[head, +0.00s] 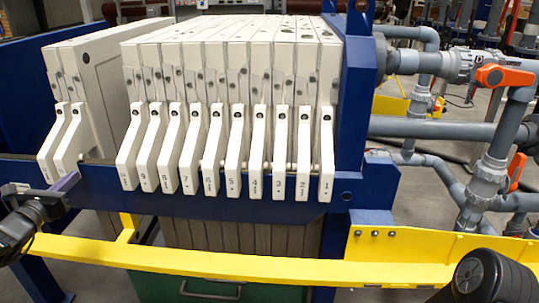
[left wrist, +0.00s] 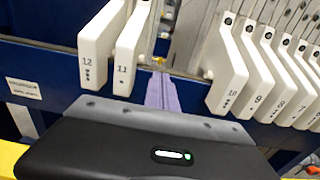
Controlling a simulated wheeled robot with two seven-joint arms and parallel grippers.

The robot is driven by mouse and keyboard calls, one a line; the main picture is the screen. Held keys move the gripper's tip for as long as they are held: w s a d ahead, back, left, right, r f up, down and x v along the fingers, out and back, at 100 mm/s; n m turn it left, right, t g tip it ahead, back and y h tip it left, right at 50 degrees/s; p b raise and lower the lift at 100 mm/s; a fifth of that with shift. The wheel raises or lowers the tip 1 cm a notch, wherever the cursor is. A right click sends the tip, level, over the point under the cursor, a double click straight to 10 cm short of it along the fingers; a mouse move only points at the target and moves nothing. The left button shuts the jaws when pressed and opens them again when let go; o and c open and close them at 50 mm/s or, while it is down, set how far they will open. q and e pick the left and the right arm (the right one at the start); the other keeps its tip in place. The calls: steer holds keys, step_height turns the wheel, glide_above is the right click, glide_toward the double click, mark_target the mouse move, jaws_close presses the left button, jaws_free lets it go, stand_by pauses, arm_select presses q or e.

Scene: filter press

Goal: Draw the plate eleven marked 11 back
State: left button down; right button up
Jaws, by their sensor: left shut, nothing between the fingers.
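Plate eleven's white handle (head: 75,140) hangs on the near side of the blue rail in the head view, close beside plate twelve's handle (head: 53,143). In the left wrist view the handle marked 11 (left wrist: 132,48) is right of the one marked 12 (left wrist: 101,45). A wide gap separates plate eleven from plate ten's handle (left wrist: 227,68). My left gripper (head: 66,183) has purple fingers, closed together and empty. In the left wrist view its fingertips (left wrist: 161,92) are in the gap, just right of handle 11. I cannot tell if they touch it. My right gripper is not in view.
Plates ten down to one stand packed together, their handles (head: 236,148) in a row up to the blue end frame (head: 350,120). A yellow bar (head: 230,265) runs along the front below the rail. Grey pipes with orange valve handles (head: 505,76) stand at right.

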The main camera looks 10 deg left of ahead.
arm_select(q)
steer(key=s, duration=0.2)
steer(key=s+d, duration=0.1)
steer(key=s, duration=0.1)
steer(key=s+b, duration=0.1)
steer(key=s, duration=0.6)
steer(key=shift+s, duration=0.4)
